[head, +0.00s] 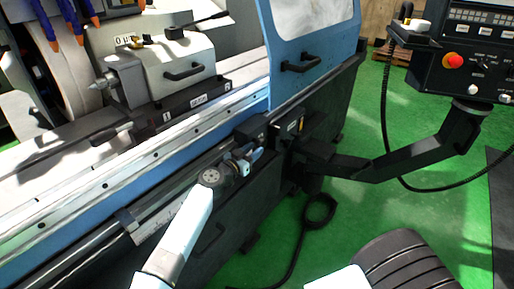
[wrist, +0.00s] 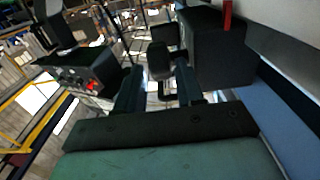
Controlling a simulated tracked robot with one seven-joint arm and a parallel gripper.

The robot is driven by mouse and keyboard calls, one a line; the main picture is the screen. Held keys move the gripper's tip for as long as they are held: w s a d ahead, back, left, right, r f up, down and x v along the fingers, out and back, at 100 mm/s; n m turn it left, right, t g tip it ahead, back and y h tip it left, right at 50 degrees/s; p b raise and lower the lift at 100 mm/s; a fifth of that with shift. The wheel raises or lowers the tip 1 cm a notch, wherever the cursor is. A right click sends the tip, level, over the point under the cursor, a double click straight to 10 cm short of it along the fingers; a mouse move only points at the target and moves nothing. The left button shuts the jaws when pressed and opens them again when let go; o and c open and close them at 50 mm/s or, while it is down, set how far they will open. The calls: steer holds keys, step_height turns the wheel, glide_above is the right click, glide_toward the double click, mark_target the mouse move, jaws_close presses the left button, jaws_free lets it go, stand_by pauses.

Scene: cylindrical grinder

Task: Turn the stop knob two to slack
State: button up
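My gripper (head: 246,160) is at the front rail of the grinder, beside the dark stop blocks (head: 252,133). In the wrist view its two dark fingers (wrist: 158,88) stand apart. A dark rounded part (wrist: 159,62), which looks like a stop knob, shows between and beyond the fingertips. A narrow gap seems to show on each side of it, and I cannot tell whether a finger touches it. No number is readable on it. In the head view my wrist and fingers hide most of the knob area.
A labelled black block (head: 291,124) sits right of my gripper, below the blue door (head: 305,50). A large dark box (wrist: 212,48) is close on the right in the wrist view. The control panel (head: 470,60) hangs on a black arm (head: 420,155).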

steer(key=v, duration=1)
steer(key=shift+a+f, duration=0.1)
steer(key=shift+a, duration=0.05)
